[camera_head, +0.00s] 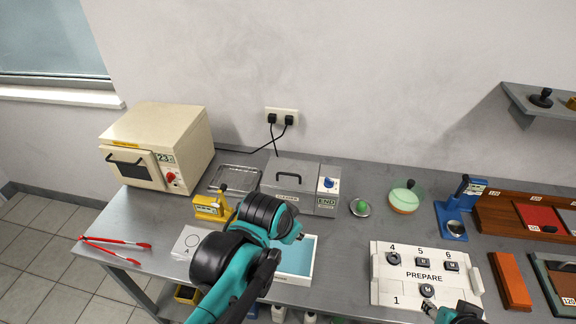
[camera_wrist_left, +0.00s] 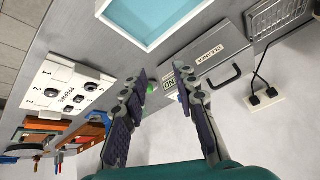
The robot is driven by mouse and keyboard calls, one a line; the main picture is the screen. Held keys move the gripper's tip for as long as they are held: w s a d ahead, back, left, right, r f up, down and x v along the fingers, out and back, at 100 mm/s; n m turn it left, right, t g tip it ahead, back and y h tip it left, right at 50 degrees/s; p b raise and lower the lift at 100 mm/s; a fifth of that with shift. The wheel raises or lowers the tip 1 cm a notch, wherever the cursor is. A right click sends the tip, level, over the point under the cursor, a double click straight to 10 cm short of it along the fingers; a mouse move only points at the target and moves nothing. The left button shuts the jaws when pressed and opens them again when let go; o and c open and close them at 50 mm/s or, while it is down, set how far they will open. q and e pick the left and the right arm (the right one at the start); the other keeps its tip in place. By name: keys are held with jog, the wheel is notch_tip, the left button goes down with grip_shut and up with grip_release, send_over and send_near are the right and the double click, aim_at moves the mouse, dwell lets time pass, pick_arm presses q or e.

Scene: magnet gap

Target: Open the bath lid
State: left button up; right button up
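The bath is a grey metal box labelled CLEANER (camera_head: 300,203), against the wall at the back of the bench. Its flat grey lid (camera_head: 300,172) looks shut, with a dark handle on it. In the left wrist view the box (camera_wrist_left: 212,62) and its handle (camera_wrist_left: 227,77) appear at the right, beyond the fingers. My left gripper (camera_wrist_left: 162,75) is open, with nothing seen between its fingers, and apart from the handle.
A wire basket (camera_head: 234,178) and a yellow device (camera_head: 211,206) stand left of the bath. A blue-bottomed tray (camera_head: 297,258) lies in front. A green knob (camera_head: 360,207) and a green-topped round object (camera_head: 404,198) are to the right. The PREPARE board (camera_head: 424,278) lies front right.

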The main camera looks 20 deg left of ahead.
pick_arm(q)
jog(key=w+a+r+m+g+p, duration=0.1)
jog(key=w+a+r+m+p, duration=0.2)
jog(key=w, duration=0.3)
jog(key=w+a+r+m+g+p, duration=0.1)
jog(key=w+a+r+m+p, duration=0.1)
jog(key=w+r+m+p, duration=0.3)
jog(key=m+g+p, duration=0.2)
jog(key=m, duration=0.2)
send_over(287, 183)
notch_tip(287, 183, down, 12)
jog(key=shift+r, duration=0.1)
grip_shut()
